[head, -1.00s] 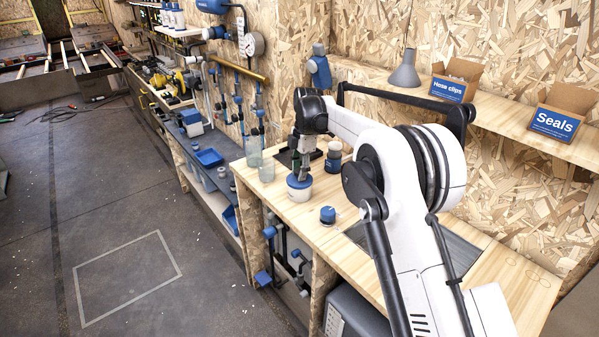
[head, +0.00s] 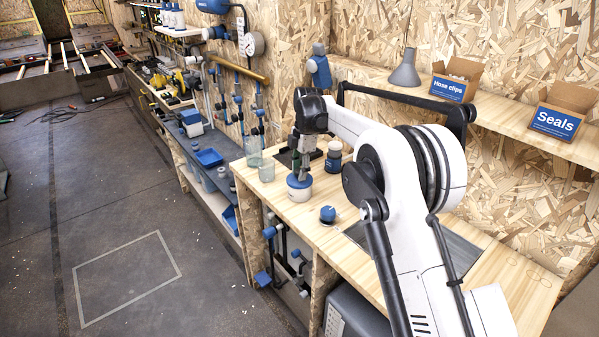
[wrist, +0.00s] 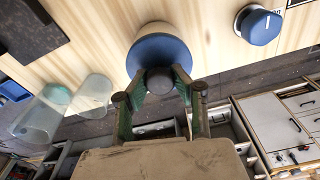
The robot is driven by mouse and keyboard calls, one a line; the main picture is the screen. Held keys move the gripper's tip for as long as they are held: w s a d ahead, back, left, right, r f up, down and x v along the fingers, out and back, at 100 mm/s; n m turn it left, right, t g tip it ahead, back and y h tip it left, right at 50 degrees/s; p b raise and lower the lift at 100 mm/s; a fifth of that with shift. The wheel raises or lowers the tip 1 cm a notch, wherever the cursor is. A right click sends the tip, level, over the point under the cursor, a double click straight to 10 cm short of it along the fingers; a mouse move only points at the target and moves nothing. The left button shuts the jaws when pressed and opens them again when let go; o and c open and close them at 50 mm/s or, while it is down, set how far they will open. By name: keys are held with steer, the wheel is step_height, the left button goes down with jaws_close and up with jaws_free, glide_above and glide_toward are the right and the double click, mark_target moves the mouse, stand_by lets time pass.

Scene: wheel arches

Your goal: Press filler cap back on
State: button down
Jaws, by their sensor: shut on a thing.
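The filler cap (wrist: 162,55) is a blue disc with a dark grey knob. It sits on top of a white round container (wrist: 156,30) on the wooden bench; whether it is fully seated cannot be told. In the head view the blue cap (head: 299,182) shows on the white container (head: 300,194), below my gripper (head: 300,174). In the wrist view my gripper (wrist: 159,80) is shut on the cap's knob, one finger on each side. The fingers hide part of the knob.
A small blue-topped knob piece (head: 327,214) stands nearer on the bench (head: 290,211). Two clear beakers (head: 266,171) stand left of the container, and a dark bottle with a blue band (head: 334,157) stands behind it. A shelf holds a grey funnel (head: 405,70) and boxes.

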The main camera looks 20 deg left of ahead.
steer(key=c, duration=0.9)
jaws_free()
steer(key=shift+r, duration=0.15)
steer(key=shift+r+p, duration=1.3)
steer(key=shift+r, duration=2.05)
jaws_close()
